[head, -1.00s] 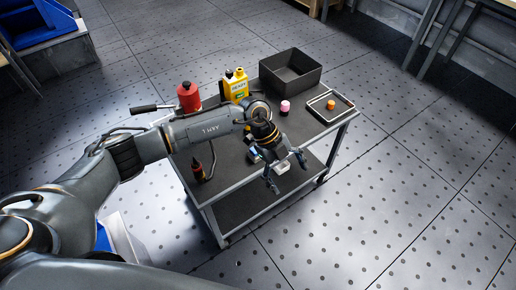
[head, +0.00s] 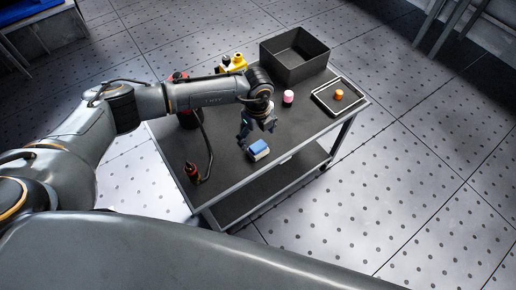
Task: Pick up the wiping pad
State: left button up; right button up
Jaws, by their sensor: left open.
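The wiping pad looks to be the small block with a blue top and white lower part (head: 258,150), lying near the front edge of the cart top. My left gripper (head: 258,131) is open and empty, pointing down just behind and above the pad in the head view. Whether its fingers touch the pad I cannot tell, but the pad is not between them. My right gripper is not in view.
A red canister is mostly hidden behind my arm.

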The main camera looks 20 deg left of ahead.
aim_at(258, 146)
pick_arm(q)
notch_tip(258, 146, down, 2)
jog(key=shift+s+d+f, duration=0.1)
jog(key=shift+s+f, duration=0.05)
jog(key=shift+f, duration=0.05)
notch_tip(258, 146, down, 2)
jog(key=shift+f, duration=0.5)
jog(key=shift+c, duration=0.2)
jog(key=c, duration=1.1)
jog(key=shift+c, duration=0.4)
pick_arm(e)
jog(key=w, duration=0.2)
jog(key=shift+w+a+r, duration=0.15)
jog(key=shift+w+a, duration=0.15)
